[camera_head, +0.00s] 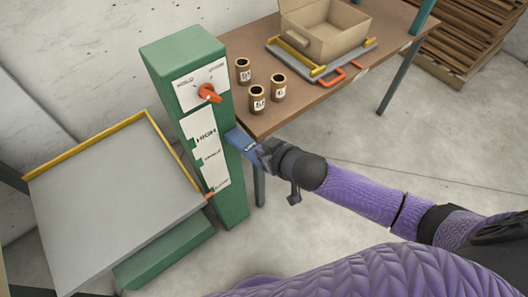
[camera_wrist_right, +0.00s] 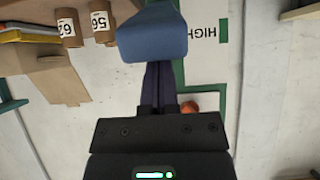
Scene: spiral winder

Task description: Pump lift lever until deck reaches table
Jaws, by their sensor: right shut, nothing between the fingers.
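The lift deck (camera_head: 110,205) is a grey platform with a yellow rim at the left of the head view. It sits clearly below the brown table (camera_head: 225,42). The green lift column (camera_head: 168,62) stands upright between them, with a white scale marked HIGH near its upper part. An orange pointer (camera_head: 208,196) shows near the scale's bottom. The blue lift lever (camera_head: 238,138) sticks out from the column's right side. My right gripper (camera_head: 262,151) is shut and empty at the lever's end. In the wrist view the blue lever (camera_wrist_right: 152,38) covers the fingertips; I cannot tell whether they touch.
Several brown labelled cans (camera_head: 258,98) stand on the table's near corner. Behind them are an open cardboard box (camera_head: 320,40) and a grey tray (camera_head: 300,70) with orange handles. An orange knob (camera_head: 207,93) sits on the column. Pallets (camera_head: 460,45) are stacked at the back right.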

